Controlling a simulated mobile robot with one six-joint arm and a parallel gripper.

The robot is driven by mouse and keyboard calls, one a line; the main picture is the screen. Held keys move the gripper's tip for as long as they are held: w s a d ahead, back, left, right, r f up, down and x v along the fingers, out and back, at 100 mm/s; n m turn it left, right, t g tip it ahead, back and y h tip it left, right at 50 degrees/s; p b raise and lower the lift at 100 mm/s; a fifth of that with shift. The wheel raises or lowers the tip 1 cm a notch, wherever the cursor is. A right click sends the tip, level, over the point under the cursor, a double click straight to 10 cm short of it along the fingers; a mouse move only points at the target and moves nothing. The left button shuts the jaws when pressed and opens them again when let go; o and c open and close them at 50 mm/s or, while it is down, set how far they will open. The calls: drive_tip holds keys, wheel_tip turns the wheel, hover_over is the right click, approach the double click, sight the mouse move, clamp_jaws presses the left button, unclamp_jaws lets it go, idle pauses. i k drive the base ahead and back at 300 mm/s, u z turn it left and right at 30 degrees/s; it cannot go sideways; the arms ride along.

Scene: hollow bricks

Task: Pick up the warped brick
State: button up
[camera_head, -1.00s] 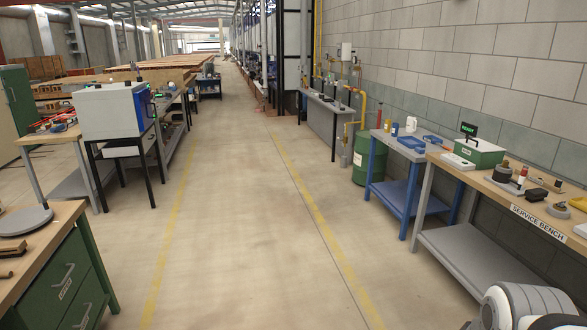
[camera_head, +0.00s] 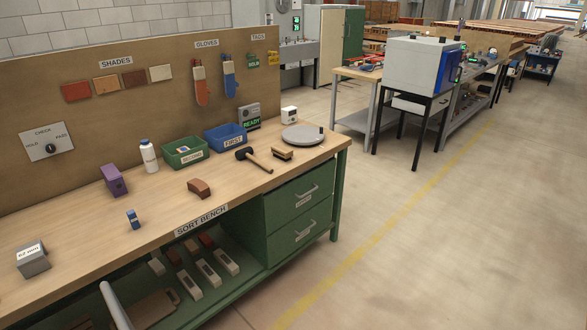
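A curved, reddish-brown brick (camera_head: 199,188) lies on the wooden top of the sort bench (camera_head: 240,190), near the front edge. Its bent shape matches a warped brick. It stands apart from the other items, with bare wood around it. My gripper is not in view, so I cannot see its state.
Beside the brick are a purple block (camera_head: 113,180), a white bottle (camera_head: 148,155), a green bin (camera_head: 185,152), a blue bin (camera_head: 226,136), a black mallet (camera_head: 253,158) and a small blue item (camera_head: 133,219). A grey box (camera_head: 32,259) sits left. The floor at right is clear.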

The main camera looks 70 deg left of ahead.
sight(200, 188)
drive_tip(key=u, duration=2.95)
drive_tip(key=i, duration=2.95)
drive_tip(key=u, duration=0.85)
